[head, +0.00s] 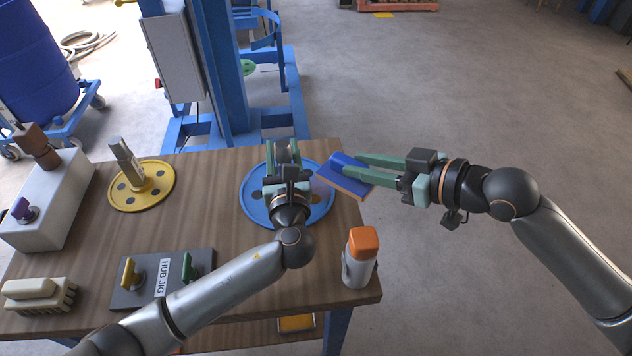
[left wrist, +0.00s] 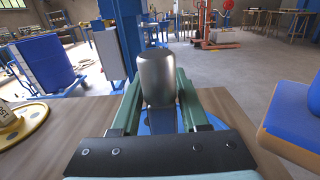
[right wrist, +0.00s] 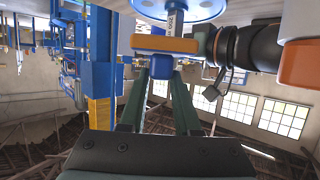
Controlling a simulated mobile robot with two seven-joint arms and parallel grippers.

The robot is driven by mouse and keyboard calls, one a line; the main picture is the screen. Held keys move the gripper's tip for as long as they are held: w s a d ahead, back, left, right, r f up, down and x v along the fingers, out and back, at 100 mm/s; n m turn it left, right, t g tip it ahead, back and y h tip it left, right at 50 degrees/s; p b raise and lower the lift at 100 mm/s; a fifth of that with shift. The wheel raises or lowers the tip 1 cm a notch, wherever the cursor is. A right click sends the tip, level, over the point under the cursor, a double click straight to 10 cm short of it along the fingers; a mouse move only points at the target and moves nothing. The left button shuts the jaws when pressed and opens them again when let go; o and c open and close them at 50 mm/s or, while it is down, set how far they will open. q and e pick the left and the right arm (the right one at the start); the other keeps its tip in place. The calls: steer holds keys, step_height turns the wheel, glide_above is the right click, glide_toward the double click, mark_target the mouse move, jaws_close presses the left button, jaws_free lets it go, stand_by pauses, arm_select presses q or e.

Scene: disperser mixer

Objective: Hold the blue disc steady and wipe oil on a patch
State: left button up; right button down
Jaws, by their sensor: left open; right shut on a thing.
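The blue disc (head: 252,208) lies flat at the right end of the table, partly hidden by my left arm. My left gripper (head: 283,150) is open above it; in the left wrist view its fingers stand on either side of a grey metal hub post (left wrist: 157,80), contact unclear. My right gripper (head: 358,169) is shut on the blue handle of a wiping pad (head: 345,186) with an orange edge. The pad is at the disc's right edge, near the table's edge; it appears above the disc, contact unclear. A darker purplish area (head: 320,192) shows on the disc beside the pad.
An orange-capped bottle (head: 360,258) stands at the table's front right. A yellow disc (head: 158,190) with a metal post, a hub jig block (head: 150,290), a brush (head: 38,295) and a white box (head: 48,205) occupy the left. Blue mixer frame (head: 225,70) stands behind.

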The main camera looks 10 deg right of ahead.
arm_select(q)
steer(key=shift+r+p, duration=0.55)
arm_select(e)
steer(key=shift+r, duration=0.75)
arm_select(q)
steer(key=shift+f, duration=0.1)
steer(key=o, duration=0.6)
steer(key=shift+c, duration=0.2)
steer(key=shift+s, duration=0.1)
steer(key=s, duration=1.2)
steer(key=shift+d, duration=0.1)
